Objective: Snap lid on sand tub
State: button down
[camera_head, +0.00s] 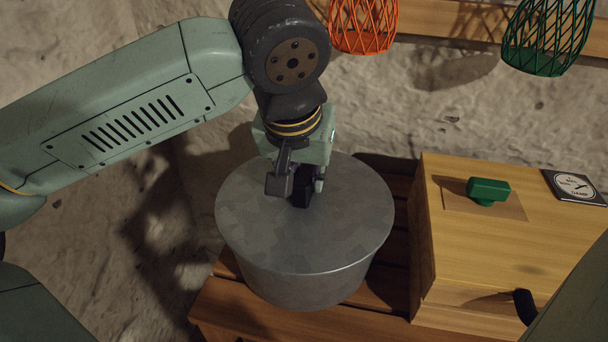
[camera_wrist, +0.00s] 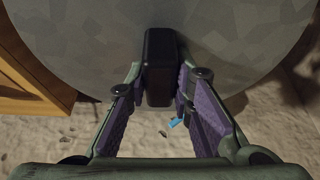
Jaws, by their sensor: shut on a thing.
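The sand tub (camera_head: 305,285) is a grey metal tub standing on a slatted wooden bench. Its round grey lid (camera_head: 340,215) lies over the top and covers the mouth; I cannot tell whether the rim is snapped down all round. A black knob stands at the lid's middle. My gripper (camera_head: 298,187) is above the lid, shut on this knob. In the wrist view, the black knob (camera_wrist: 160,68) is between the purple-padded fingers, and the grey lid (camera_wrist: 90,45) fills the upper part. The tub's inside is hidden.
A wooden box (camera_head: 490,240) with a green knob (camera_head: 488,190) and a small dial (camera_head: 574,186) stands close to the tub's right. Orange (camera_head: 363,25) and green (camera_head: 548,38) wire baskets hang above, before a rough wall. Bench slats (camera_head: 270,326) show in front.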

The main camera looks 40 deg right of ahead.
jog(key=c, duration=1.3)
grip_release()
jog(key=shift+o, duration=0.4)
jog(key=o, duration=0.4)
jog(key=shift+r+p, duration=2.7)
jog(key=shift+r, duration=0.8)
